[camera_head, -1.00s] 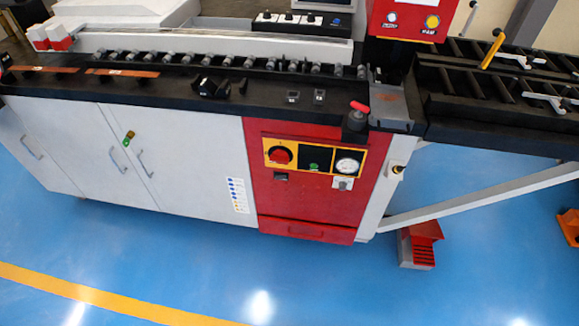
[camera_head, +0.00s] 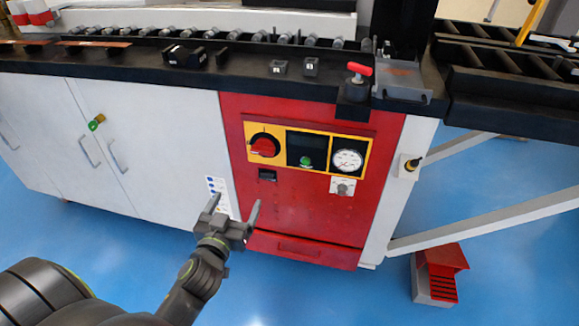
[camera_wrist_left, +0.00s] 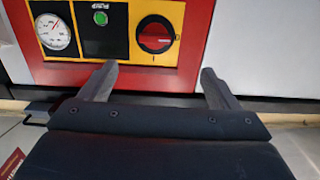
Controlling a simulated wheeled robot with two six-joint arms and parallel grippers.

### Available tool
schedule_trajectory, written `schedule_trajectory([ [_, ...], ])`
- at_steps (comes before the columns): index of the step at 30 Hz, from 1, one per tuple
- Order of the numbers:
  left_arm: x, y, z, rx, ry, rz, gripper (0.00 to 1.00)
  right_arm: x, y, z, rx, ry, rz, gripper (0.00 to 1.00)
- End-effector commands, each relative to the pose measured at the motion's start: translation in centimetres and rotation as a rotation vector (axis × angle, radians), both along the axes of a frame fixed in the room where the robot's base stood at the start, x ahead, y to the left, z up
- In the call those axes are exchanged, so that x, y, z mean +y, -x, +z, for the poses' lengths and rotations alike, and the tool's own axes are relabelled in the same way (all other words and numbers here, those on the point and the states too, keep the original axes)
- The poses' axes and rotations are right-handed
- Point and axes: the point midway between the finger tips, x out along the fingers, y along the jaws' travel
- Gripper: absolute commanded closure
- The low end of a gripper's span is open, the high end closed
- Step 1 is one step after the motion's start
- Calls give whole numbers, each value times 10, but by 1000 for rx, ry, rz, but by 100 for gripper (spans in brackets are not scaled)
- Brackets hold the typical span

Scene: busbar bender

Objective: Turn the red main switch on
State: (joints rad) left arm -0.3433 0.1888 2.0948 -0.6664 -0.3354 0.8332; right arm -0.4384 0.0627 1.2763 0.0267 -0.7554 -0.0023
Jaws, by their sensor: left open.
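The red main switch (camera_head: 264,145) is a round knob on a yellow plate, at the upper left of the red panel (camera_head: 310,205). My left gripper (camera_head: 234,204) is open and empty, in front of the cabinet, below and a little left of the switch in the head view. In the left wrist view the switch (camera_wrist_left: 155,38) shows beyond and between the two fingertips (camera_wrist_left: 157,72), apart from them. That view shows the panel upside down compared with the head view. My right gripper is in neither view.
Right of the switch are a green button (camera_head: 305,161) and a round gauge (camera_head: 347,160). A small knob (camera_head: 342,188) sits below the gauge. A red foot pedal (camera_head: 440,262) is on the blue floor.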

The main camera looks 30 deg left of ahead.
Motion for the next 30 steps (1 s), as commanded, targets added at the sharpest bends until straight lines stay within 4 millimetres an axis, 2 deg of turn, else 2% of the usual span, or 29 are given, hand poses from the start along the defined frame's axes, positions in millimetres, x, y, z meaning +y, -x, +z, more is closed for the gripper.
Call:
schedule_trajectory([
  [4,-1,0,12,-42,0,-2,16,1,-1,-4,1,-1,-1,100],
  [8,1,-11,14,-44,0,-2,16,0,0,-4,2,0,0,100],
  [30,33,-145,13,-42,0,-2,16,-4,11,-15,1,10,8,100],
])
